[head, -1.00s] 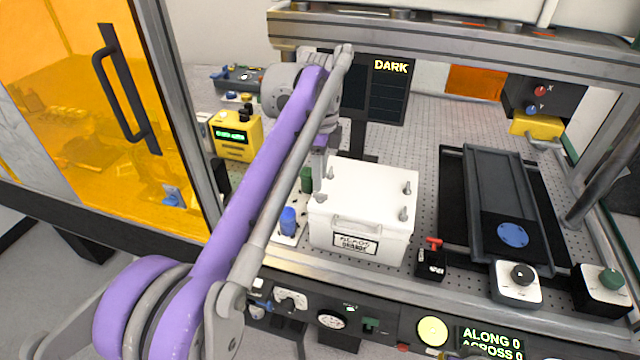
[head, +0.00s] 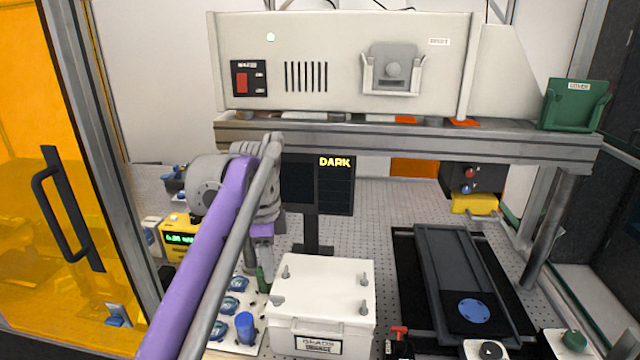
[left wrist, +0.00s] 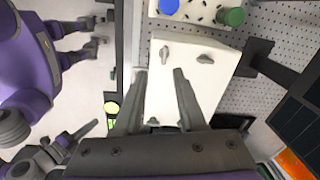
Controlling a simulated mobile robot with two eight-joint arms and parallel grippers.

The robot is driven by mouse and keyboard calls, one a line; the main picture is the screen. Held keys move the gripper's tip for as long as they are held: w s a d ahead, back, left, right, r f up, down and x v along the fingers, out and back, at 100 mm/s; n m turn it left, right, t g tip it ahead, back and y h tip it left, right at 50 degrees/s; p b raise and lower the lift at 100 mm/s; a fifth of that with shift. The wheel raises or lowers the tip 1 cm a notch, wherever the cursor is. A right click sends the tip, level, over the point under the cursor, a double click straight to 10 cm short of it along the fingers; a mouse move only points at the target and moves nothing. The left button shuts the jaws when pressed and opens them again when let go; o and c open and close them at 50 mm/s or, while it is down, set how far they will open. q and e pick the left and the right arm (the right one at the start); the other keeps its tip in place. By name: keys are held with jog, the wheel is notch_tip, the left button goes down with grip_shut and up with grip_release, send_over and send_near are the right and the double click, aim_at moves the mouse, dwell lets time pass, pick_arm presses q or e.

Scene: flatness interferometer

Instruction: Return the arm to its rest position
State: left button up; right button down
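My left arm (head: 205,260) reaches in from the lower left of the head view, with its wrist above and behind the white box. My left gripper (left wrist: 160,72) is open, its two fingers spread and apart in the left wrist view. Nothing shows between the fingertips, and they point over the white lid.
Beside the box stand a blue cylinder (head: 245,327) and a green one (left wrist: 231,17). A yellow meter (head: 178,242) is left. A dark stage (head: 455,285) lies right. A metal crossbeam (head: 400,140) spans above, and a screen (head: 337,185) reading DARK stands behind.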

pick_arm(q)
jog(key=s+a+f+n+t, duration=0.2)
jog(key=s+f+n+t, duration=0.3)
jog(key=s+f+n, duration=1)
jog(key=s+f, duration=0.6)
jog(key=f, duration=0.1)
jog(key=shift+s+a+n, duration=0.2)
jog(key=shift+s+n, duration=0.1)
jog(key=shift+s, duration=0.1)
dwell(0.3)
